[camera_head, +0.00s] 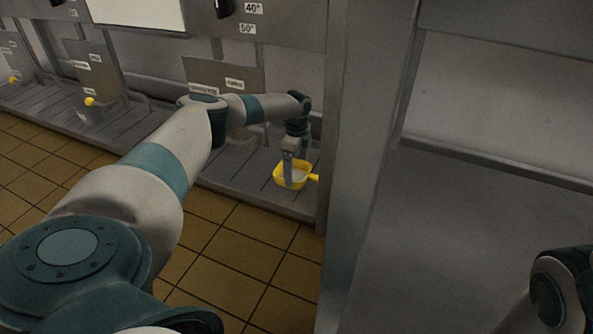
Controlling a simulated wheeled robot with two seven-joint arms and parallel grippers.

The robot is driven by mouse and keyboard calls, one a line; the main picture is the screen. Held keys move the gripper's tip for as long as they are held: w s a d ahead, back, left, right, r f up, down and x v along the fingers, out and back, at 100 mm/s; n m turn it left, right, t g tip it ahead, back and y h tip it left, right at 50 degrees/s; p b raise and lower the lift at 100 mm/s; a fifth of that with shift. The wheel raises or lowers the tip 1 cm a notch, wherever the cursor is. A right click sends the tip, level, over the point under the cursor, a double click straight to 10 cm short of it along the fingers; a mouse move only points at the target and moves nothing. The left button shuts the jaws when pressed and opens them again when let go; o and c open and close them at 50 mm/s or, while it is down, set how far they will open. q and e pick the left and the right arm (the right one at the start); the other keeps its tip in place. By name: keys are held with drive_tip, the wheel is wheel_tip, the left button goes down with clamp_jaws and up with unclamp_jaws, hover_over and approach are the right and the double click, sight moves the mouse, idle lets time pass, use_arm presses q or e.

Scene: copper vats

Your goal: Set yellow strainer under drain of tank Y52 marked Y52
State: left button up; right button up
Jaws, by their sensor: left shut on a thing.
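The yellow strainer (279,183) is a shallow bowl with a pale inside and a short yellow handle pointing right. It is at the right end of the low grey ledge, close to the metal post. My left gripper (290,181) points down and is shut on the strainer at its bowl. I cannot tell whether the strainer touches the ledge. No Y52 mark is readable; the small labels on the panels are too blurred. The drain above the strainer is hidden behind my left arm. Part of my right arm shows at the lower right; its gripper is out of view.
A wide metal post (362,150) stands just right of the strainer. The slatted grey ledge (150,140) runs left along the wall, with other yellow-tipped fittings (90,101) above it. Brown floor tiles (240,240) lie clear in front. Panels (225,77) hang above the ledge.

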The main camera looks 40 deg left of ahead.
use_arm(q)
wheel_tip(320, 180, down, 2)
drive_tip(key=shift+f+b, duration=0.1)
drive_tip(key=shift+b, duration=0.35)
drive_tip(key=o, duration=0.9)
drive_tip(key=shift+f, duration=0.1)
